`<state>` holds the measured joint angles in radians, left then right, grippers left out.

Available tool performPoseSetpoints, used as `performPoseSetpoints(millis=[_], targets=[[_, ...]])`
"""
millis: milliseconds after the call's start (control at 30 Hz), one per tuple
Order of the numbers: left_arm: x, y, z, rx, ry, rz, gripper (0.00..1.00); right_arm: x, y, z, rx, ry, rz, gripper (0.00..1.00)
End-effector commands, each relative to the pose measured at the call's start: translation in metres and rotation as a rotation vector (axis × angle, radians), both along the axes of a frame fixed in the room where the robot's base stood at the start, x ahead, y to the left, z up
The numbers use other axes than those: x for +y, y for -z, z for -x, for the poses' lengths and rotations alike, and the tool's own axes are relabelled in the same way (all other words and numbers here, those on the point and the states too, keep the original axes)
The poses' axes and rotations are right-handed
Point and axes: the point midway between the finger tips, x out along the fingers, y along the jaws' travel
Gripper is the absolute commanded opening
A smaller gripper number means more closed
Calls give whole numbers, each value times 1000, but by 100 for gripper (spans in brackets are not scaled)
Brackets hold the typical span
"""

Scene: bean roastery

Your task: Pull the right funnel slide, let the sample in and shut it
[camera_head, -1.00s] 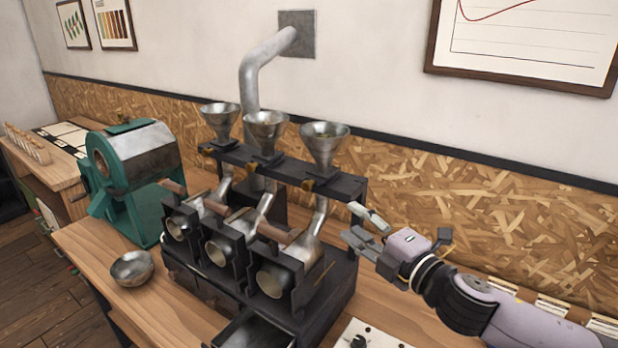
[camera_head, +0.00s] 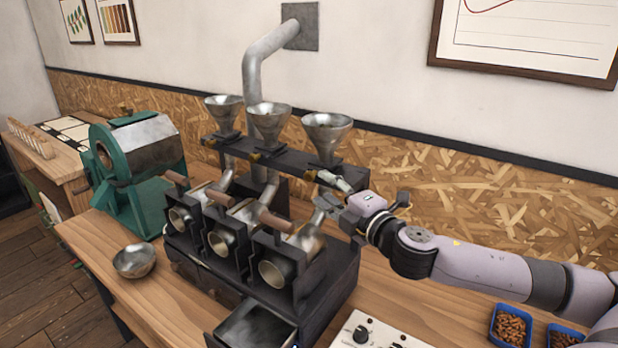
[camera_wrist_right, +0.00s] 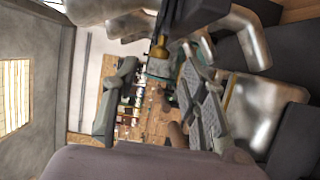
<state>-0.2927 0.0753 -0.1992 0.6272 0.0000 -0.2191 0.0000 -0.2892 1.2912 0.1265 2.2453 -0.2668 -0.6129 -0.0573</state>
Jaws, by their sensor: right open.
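The right funnel (camera_head: 327,132) is a metal cone on the dark rack above the sample roaster. Its slide has a small brass knob (camera_wrist_right: 161,50), seen in the wrist view just beyond and between my fingertips. My right gripper (camera_head: 327,190) is open just under the right end of the rack, and it shows in the wrist view (camera_wrist_right: 158,82) with its fingers on either side of the knob's line. I see no contact. The gripper partly hides the right chute (camera_head: 312,232) below the funnel. What lies in the funnel is not clear. My left gripper is out of view.
Two more funnels (camera_head: 269,118) (camera_head: 223,110) stand left on the rack (camera_head: 280,160). Roaster drums (camera_head: 276,270) sit below, with an open drawer (camera_head: 255,328) in front. A metal bowl (camera_head: 134,260), a green machine (camera_head: 135,165) and blue bean trays (camera_head: 511,325) stand around.

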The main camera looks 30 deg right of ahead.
Motion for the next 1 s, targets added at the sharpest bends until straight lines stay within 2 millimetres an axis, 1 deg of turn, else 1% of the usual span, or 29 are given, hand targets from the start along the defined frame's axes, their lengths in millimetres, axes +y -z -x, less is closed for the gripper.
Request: performPoseSetpoints(millis=[267,333,600,800,1000], targets=[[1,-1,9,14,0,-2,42,1,-3,-17,-4,-1,4,40],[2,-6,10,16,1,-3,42,-2,-4,-23,-3,4,-1,40],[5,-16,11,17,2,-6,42,1,-4,-46,-3,-1,0,40],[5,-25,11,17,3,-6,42,-1,-3,-64,-2,1,-1,40],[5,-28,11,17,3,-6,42,1,-1,-73,1,-1,3,40]])
